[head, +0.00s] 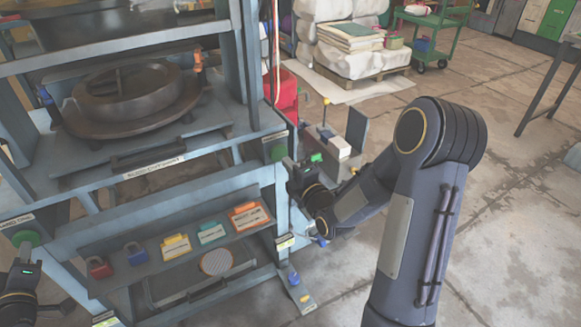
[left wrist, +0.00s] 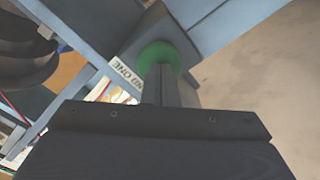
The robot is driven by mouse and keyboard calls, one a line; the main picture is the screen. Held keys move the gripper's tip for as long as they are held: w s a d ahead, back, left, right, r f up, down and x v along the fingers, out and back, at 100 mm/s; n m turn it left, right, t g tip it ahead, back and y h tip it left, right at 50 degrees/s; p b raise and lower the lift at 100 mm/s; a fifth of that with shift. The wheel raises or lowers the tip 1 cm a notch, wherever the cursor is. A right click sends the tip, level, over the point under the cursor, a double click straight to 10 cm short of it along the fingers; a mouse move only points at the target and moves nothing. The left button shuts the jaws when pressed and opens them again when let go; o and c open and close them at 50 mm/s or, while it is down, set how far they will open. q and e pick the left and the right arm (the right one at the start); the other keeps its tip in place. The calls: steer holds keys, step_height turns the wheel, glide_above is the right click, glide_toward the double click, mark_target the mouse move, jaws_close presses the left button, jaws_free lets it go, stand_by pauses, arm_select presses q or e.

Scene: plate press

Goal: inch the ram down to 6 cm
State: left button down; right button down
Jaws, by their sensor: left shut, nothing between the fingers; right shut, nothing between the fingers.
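The blue-grey press frame (head: 215,185) fills the left of the head view. A round dark stepped part (head: 125,95) sits on its bed; I cannot tell whether the ram is in view, and no height reading shows. A left green button (head: 27,238) is at the press's front left corner and a right green button (head: 277,150) at its right post. My left gripper (head: 27,254) is shut just below the left button. In the left wrist view its fingers (left wrist: 162,75) overlap the green button (left wrist: 160,54); contact is unclear. My right gripper (head: 289,163) is shut, close beside the right button.
A lower shelf (head: 155,268) on the press holds red and blue padlocks (head: 137,254) and several coloured tags (head: 212,233). A red bin (head: 284,92) and small bench items (head: 333,142) are behind my right gripper. The floor at right is open.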

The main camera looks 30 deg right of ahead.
mark_target(280, 154)
steer(key=shift+w, duration=1.35)
steer(key=shift+s, duration=0.2)
arm_select(q)
steer(key=shift+w, duration=0.1)
arm_select(e)
steer(key=shift+w, duration=0.1)
